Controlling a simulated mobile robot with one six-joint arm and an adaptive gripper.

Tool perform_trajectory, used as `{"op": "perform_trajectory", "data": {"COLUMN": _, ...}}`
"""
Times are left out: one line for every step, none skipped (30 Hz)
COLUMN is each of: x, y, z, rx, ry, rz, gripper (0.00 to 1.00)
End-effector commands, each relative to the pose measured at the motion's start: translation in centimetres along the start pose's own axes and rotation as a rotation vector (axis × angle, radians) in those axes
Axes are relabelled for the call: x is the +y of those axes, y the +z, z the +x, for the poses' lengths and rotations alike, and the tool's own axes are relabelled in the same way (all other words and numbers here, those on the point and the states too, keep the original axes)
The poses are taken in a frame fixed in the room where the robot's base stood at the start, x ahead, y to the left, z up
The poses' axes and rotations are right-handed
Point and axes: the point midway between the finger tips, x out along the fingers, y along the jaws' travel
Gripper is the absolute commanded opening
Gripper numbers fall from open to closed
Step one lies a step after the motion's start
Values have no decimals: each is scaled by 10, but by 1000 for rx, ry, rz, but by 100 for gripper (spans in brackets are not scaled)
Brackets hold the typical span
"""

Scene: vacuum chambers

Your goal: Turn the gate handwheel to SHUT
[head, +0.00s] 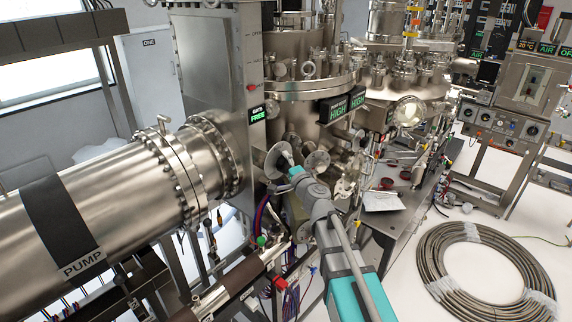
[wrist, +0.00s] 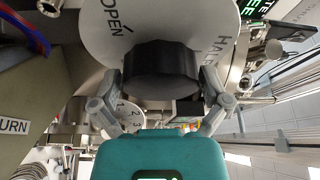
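The gate handwheel shows in the wrist view as a thick black round knob (wrist: 160,70) in front of a white dial plate (wrist: 160,22). Any pointer on the knob is hidden. The gate sign (head: 258,114) reads GATE FREE.
A large PUMP pipe (head: 110,205) lies left of my arm. Steel chambers (head: 305,105) stand behind. A coiled hose (head: 485,275) lies on the floor at right. A small numbered dial (wrist: 132,114) is close below the knob.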

Motion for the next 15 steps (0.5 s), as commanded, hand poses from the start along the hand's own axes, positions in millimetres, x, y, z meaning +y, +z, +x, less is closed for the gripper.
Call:
{"op": "perform_trajectory", "data": {"x": 0, "y": 0, "z": 0, "rx": 0, "ry": 0, "rz": 0, "gripper": 100}}
{"op": "perform_trajectory", "data": {"x": 0, "y": 0, "z": 0, "rx": 0, "ry": 0, "rz": 0, "gripper": 100}}
{"op": "perform_trajectory", "data": {"x": 0, "y": 0, "z": 0, "rx": 0, "ry": 0, "rz": 0, "gripper": 100}}
{"op": "perform_trajectory", "data": {"x": 0, "y": 0, "z": 0, "rx": 0, "ry": 0, "rz": 0, "gripper": 100}}
{"op": "perform_trajectory", "data": {"x": 0, "y": 0, "z": 0, "rx": 0, "ry": 0, "rz": 0, "gripper": 100}}
{"op": "perform_trajectory", "data": {"x": 0, "y": 0, "z": 0, "rx": 0, "ry": 0, "rz": 0, "gripper": 100}}
{"op": "perform_trajectory", "data": {"x": 0, "y": 0, "z": 0, "rx": 0, "ry": 0, "rz": 0, "gripper": 100}}
{"op": "perform_trajectory", "data": {"x": 0, "y": 0, "z": 0, "rx": 0, "ry": 0, "rz": 0, "gripper": 100}}
{"op": "perform_trajectory", "data": {"x": 0, "y": 0, "z": 0, "rx": 0, "ry": 0, "rz": 0, "gripper": 100}}
{"op": "perform_trajectory", "data": {"x": 0, "y": 0, "z": 0, "rx": 0, "ry": 0, "rz": -1, "gripper": 100}}
{"op": "perform_trajectory", "data": {"x": 0, "y": 0, "z": 0, "rx": 0, "ry": -1, "rz": -1, "gripper": 100}}
{"op": "perform_trajectory", "data": {"x": 0, "y": 0, "z": 0, "rx": 0, "ry": -1, "rz": -2, "gripper": 100}}
{"op": "perform_trajectory", "data": {"x": 0, "y": 0, "z": 0, "rx": 0, "ry": -2, "rz": -3, "gripper": 100}}
{"op": "perform_trajectory", "data": {"x": 0, "y": 0, "z": 0, "rx": 0, "ry": -3, "rz": -5, "gripper": 100}}
{"op": "perform_trajectory", "data": {"x": 0, "y": 0, "z": 0, "rx": 0, "ry": -4, "rz": -7, "gripper": 100}}
